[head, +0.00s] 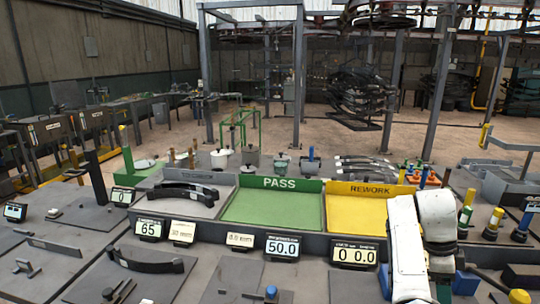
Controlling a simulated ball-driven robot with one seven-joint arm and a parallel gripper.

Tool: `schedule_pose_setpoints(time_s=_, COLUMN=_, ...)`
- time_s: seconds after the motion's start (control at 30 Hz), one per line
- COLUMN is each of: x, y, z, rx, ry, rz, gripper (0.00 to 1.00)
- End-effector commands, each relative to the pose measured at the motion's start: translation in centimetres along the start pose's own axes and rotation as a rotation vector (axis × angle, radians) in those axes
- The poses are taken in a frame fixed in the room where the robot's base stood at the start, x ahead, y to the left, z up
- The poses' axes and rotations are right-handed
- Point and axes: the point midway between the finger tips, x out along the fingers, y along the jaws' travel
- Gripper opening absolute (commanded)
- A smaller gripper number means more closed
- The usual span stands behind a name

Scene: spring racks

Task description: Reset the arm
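My white arm (407,250) is folded at the right of the head view, in front of the yellow tray. Its last white link (437,215) points down to a dark end, which seems to be my gripper (441,267). The fingers cannot be made out, and I cannot tell whether anything is between them.
A green PASS tray (272,207) and a yellow REWORK tray (352,213) look empty. Dark curved springs lie in the grey tray (183,194) and on the bench at left (145,260). Displays (282,247) line the front. Blue blocks (465,283) flank my arm.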

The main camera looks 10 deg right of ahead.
Motion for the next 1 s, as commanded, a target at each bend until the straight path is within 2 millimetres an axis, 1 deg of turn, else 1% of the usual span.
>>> schedule_pose_setpoints(time_s=0.03, x=2.1, y=0.7, z=-0.1, rx=-0.064, ry=0.003, rz=-0.022, gripper=0.64)
schedule_pose_setpoints(time_s=0.1, x=4.2, y=1.6, z=-0.1, rx=-0.174, ry=0.002, rz=-0.063, gripper=0.64)
schedule_pose_setpoints(time_s=0.2, x=6.8, y=3.0, z=-0.1, rx=-0.341, ry=0.006, rz=-0.124, gripper=0.64)
schedule_pose_setpoints(time_s=0.37, x=10.2, y=6.1, z=0.4, rx=-0.631, ry=0.021, rz=-0.231, gripper=0.64)
schedule_pose_setpoints(time_s=0.47, x=11.7, y=8.5, z=0.8, rx=-0.824, ry=0.036, rz=-0.301, gripper=0.64)
schedule_pose_setpoints(time_s=0.5, x=12.2, y=9.6, z=1.1, rx=-0.904, ry=0.042, rz=-0.328, gripper=0.64)
schedule_pose_setpoints(time_s=0.57, x=12.8, y=11.3, z=1.4, rx=-1.025, ry=0.051, rz=-0.373, gripper=0.64)
schedule_pose_setpoints(time_s=0.67, x=13.6, y=14.5, z=2.2, rx=-1.231, ry=0.067, rz=-0.448, gripper=0.64)
schedule_pose_setpoints(time_s=0.73, x=13.9, y=16.9, z=2.7, rx=-1.376, ry=0.078, rz=-0.503, gripper=0.64)
schedule_pose_setpoints(time_s=0.9, x=13.6, y=22.5, z=3.7, rx=-1.672, ry=0.098, rz=-0.634, gripper=0.64)
schedule_pose_setpoints(time_s=1.0, x=13.1, y=25.3, z=4.1, rx=-1.806, ry=0.106, rz=-0.701, gripper=0.64)
